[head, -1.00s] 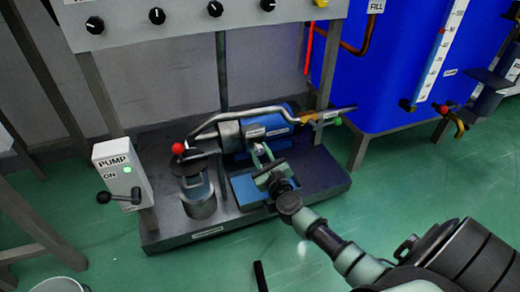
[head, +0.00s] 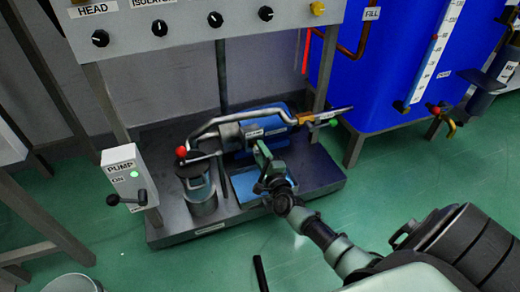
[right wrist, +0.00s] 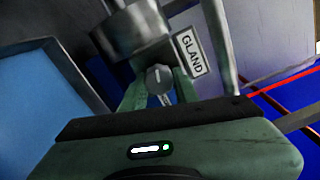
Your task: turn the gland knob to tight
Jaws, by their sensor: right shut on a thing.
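The gland knob (right wrist: 158,79) is a small grey dial with a light pointer mark, beside a white GLAND label (right wrist: 190,51) and below a metal cylinder. In the right wrist view it sits between the green fingers of my right gripper (right wrist: 160,92), which is shut on it. The pointer faces down in that view. In the head view my right gripper (head: 263,153) is at the front of the blue and grey pump body (head: 240,135), and it hides the knob. My left gripper is not in view.
A red-knobbed valve (head: 181,152) is above the metal cup (head: 200,192). The green floor in front is mostly clear.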

